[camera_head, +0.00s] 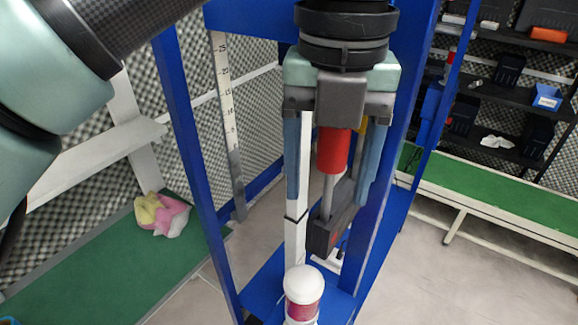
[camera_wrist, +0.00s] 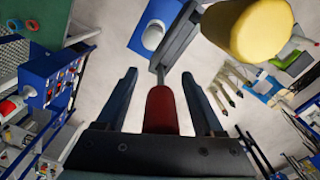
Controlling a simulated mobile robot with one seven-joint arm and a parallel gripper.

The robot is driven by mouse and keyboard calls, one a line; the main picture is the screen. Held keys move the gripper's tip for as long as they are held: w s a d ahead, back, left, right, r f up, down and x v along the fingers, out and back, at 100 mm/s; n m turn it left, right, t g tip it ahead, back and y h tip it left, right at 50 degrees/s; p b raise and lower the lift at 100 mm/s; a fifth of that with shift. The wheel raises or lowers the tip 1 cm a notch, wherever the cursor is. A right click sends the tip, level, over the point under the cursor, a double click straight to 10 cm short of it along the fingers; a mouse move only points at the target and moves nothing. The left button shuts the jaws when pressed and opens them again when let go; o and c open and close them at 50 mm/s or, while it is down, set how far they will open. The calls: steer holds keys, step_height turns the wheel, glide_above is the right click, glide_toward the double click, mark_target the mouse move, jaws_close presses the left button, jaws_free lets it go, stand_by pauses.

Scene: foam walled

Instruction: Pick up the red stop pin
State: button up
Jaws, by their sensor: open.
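The red stop pin (camera_head: 333,150) has a red cylindrical handle, with a grey rod running down from it to a dark block (camera_head: 335,220). My gripper (camera_head: 329,200) points down, its two fingers open on either side of the pin. In the wrist view my gripper (camera_wrist: 158,75) shows a gap between each finger and the red handle (camera_wrist: 162,108). The handle's near end is hidden by the gripper body. The rod meets the dark block (camera_wrist: 180,42) beyond the fingertips.
A blue frame (camera_head: 180,130) surrounds the gripper closely. A white-capped bottle (camera_head: 302,290) stands below. A yellow rounded object (camera_wrist: 248,30) is close on the right in the wrist view. Green benches (camera_head: 90,270) and dark shelves (camera_head: 510,90) stand farther off.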

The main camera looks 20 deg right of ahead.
steer(key=shift+s, duration=0.25)
steer(key=shift+w, duration=0.2)
steer(key=c, duration=0.7)
steer(key=shift+s, duration=0.1)
jaws_close()
steer(key=shift+r, duration=0.2)
